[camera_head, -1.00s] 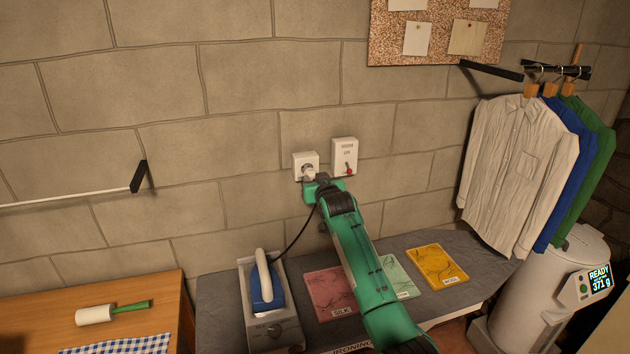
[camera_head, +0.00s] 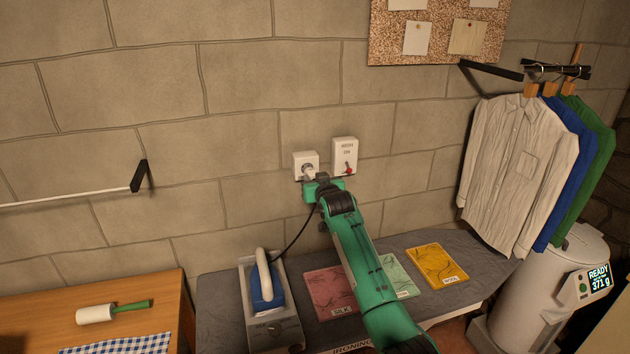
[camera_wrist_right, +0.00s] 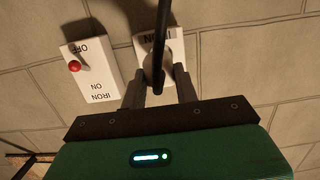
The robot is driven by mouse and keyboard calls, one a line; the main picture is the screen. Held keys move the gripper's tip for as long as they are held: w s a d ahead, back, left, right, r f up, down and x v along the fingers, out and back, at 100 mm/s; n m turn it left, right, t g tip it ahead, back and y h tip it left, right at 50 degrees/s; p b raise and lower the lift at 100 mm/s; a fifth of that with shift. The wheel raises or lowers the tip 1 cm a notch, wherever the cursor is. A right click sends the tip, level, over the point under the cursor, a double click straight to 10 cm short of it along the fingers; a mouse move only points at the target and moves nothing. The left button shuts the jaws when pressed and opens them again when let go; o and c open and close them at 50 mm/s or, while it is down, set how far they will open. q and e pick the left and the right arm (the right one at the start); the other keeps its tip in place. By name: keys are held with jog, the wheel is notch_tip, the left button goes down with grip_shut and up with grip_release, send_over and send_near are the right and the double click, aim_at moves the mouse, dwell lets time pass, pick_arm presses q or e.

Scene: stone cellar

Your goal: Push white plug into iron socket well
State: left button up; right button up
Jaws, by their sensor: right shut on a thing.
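The white iron socket (camera_head: 300,158) is on the stone wall, with a round dark well in its face. My right gripper (camera_head: 310,180) is shut on the white plug (camera_head: 308,176) right in front of the socket's lower part. In the right wrist view the gripper (camera_wrist_right: 159,90) has its two dark fingers on either side of the plug, below the socket (camera_wrist_right: 148,42). The black cord (camera_wrist_right: 160,30) crosses in front and hides part of both. I cannot tell how deep the plug sits in the well. My left gripper is not in view.
A switch box (camera_head: 344,152) with a red lever is just right of the socket; it also shows in the wrist view (camera_wrist_right: 90,72). The cord runs down to the blue iron (camera_head: 267,288) on the grey ironing table (camera_head: 220,300). Coloured cloth cards lie under my arm.

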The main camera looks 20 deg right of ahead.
aim_at(314, 178)
jog(key=shift+r, duration=0.1)
jog(key=shift+w+a+b, duration=0.1)
jog(key=shift+w+b, duration=1.35)
jog(key=shift+w, duration=0.5)
jog(key=o, duration=1.1)
jog(key=shift+s, duration=0.15)
jog(key=shift+s, duration=0.2)
jog(key=s+b, duration=0.1)
jog(key=s, duration=0.3)
jog(key=s+r+b, duration=0.1)
jog(key=s+b, duration=0.1)
jog(key=s, duration=0.2)
jog(key=s+r+b, duration=0.1)
jog(key=s, duration=0.4)
jog(key=shift+d, duration=0.25)
jog(key=shift+f, duration=0.15)
